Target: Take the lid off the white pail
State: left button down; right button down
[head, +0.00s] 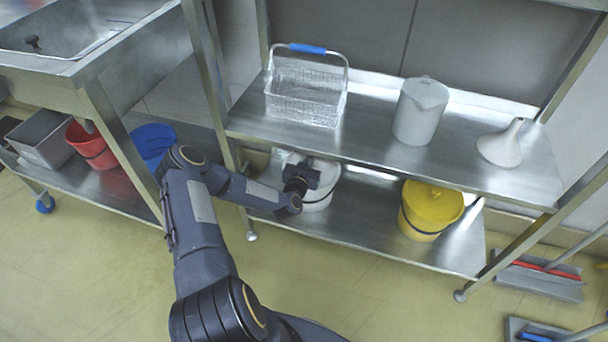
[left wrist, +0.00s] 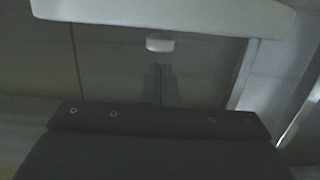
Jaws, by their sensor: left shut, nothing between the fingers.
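The white pail (head: 326,186) stands on the lower shelf, toward its left side. My left gripper (head: 303,172) is over the pail and hides part of its top in the head view. In the left wrist view, its closed fingers (left wrist: 159,72) point at a small white knob (left wrist: 160,44). The knob juts from a broad white piece (left wrist: 160,14), which looks like the pail's lid. A small gap shows between fingertips and knob, and nothing is held. From the head view I cannot tell how the lid sits. My right gripper is out of view.
A yellow pail (head: 432,207) stands to the right on the lower shelf (head: 375,235). The upper shelf (head: 375,128) overhangs the white pail and carries a wire basket (head: 305,95), a white jug (head: 420,110) and a funnel (head: 501,145). A shelf post (head: 213,85) rises left of the pail.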

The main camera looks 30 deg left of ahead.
pick_arm(q)
jog(key=shift+s+f+b, duration=0.15)
jog(key=shift+f+b, duration=0.2)
jog(key=shift+f, duration=0.45)
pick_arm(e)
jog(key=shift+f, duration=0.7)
pick_arm(q)
jog(key=shift+s+f, duration=0.1)
jog(key=shift+f, duration=0.05)
